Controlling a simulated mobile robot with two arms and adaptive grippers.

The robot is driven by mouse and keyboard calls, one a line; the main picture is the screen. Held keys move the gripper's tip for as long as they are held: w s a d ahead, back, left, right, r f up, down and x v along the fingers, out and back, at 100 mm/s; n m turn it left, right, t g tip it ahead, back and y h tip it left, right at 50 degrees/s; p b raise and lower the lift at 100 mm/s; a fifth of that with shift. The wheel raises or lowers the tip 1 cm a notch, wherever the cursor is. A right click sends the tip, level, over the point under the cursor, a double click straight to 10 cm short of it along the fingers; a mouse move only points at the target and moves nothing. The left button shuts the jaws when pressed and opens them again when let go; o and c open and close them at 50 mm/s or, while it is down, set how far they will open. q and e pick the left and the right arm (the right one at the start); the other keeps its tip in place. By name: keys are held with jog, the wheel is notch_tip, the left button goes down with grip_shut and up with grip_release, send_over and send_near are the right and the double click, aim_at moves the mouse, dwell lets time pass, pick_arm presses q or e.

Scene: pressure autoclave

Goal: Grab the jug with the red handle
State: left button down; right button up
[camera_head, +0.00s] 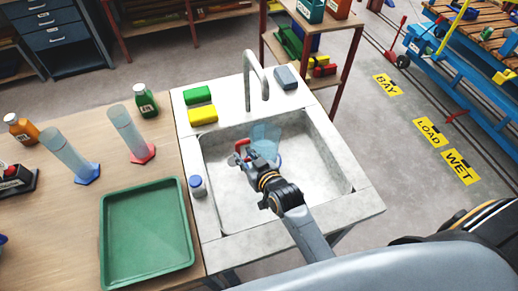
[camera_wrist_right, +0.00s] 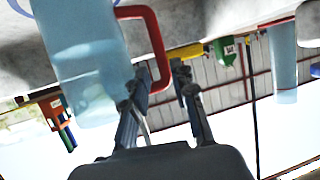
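The jug (camera_head: 266,133) is translucent pale blue and stands in the sink (camera_head: 310,165). Its red handle (camera_head: 241,147) is on the left side in the head view. In the right wrist view the jug body (camera_wrist_right: 85,60) is at the left, with the red handle (camera_wrist_right: 156,45) beside it. My right gripper (camera_head: 258,160) is at the jug, partly covering it in the head view. In the wrist view its two fingers (camera_wrist_right: 160,88) are apart. The lower end of the handle lies between the fingertips, closer to the left one; contact is unclear. My left gripper is not in view.
The sink walls surround the jug. A green tray (camera_head: 148,278) and two tall cylinders (camera_head: 130,132) are on the left table.

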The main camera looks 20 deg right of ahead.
aim_at(239, 153)
jog(key=shift+p+x, duration=0.3)
jog(key=shift+x, duration=0.55)
jog(key=shift+w+a+f, duration=0.2)
jog(key=shift+w+f, duration=0.25)
jog(key=shift+w, duration=0.15)
jog(key=shift+w+a+f, duration=0.2)
jog(key=shift+w+f, duration=0.25)
jog(key=shift+w, duration=0.2)
jog(key=shift+w+f, duration=0.15)
jog(key=shift+w, duration=0.1)
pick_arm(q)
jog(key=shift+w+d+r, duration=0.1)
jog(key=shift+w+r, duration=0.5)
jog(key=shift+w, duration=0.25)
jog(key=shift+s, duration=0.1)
pick_arm(e)
grip_shut()
